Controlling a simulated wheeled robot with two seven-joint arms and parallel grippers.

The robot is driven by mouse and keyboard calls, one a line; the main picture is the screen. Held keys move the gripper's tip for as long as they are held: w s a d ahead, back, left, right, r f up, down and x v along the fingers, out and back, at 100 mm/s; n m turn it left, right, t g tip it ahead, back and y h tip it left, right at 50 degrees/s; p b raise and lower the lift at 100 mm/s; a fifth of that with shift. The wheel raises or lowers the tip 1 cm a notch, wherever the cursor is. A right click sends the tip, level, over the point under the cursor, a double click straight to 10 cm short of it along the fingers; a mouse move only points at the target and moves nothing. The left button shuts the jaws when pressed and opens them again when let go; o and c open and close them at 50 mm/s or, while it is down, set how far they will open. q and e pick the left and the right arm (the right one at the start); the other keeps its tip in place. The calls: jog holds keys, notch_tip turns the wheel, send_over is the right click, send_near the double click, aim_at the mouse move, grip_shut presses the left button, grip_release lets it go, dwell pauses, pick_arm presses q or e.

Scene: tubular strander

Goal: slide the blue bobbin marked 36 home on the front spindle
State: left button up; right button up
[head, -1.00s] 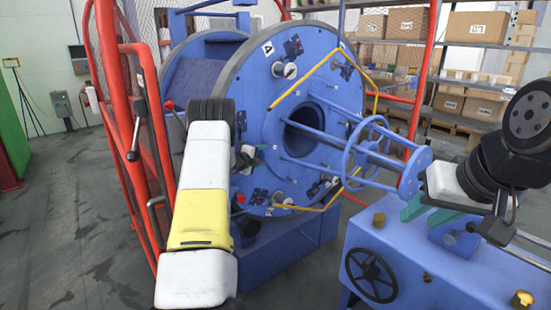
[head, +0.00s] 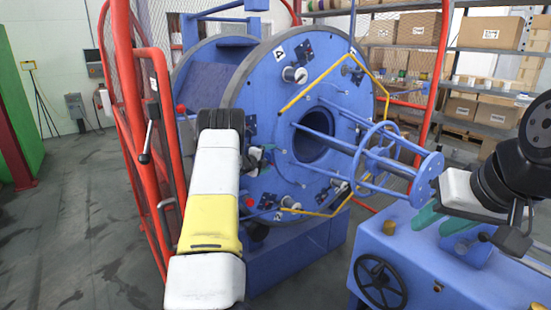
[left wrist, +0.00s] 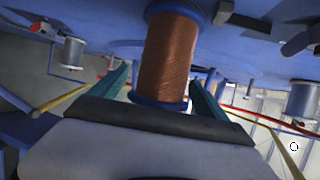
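In the left wrist view a bobbin wound with copper-coloured wire, with blue flanges (left wrist: 160,101), stands between the teal fingers of my left gripper (left wrist: 166,75). Gaps show between the fingers and the bobbin, so the gripper looks open around it. Its far end is against or close to the blue disc (left wrist: 100,47); its seating depth and any number are not visible. In the head view my left gripper (head: 262,162) is at the left part of the disc's front face (head: 285,110), and my arm hides most of that spot. My right gripper (head: 440,218) is by the shaft's end plate, its opening unclear.
A blue handwheel-like ring (head: 375,160) and shaft bars stick out from the disc's centre. Yellow bent bars (head: 318,88) cross its face. Red guard frames (head: 172,130) stand left. A blue machine bed with a black handwheel (head: 380,282) is at front right.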

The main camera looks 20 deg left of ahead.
pick_arm(q)
jog(key=shift+f, duration=0.15)
jog(key=shift+s, duration=0.1)
jog(key=v, duration=0.9)
dwell(0.7)
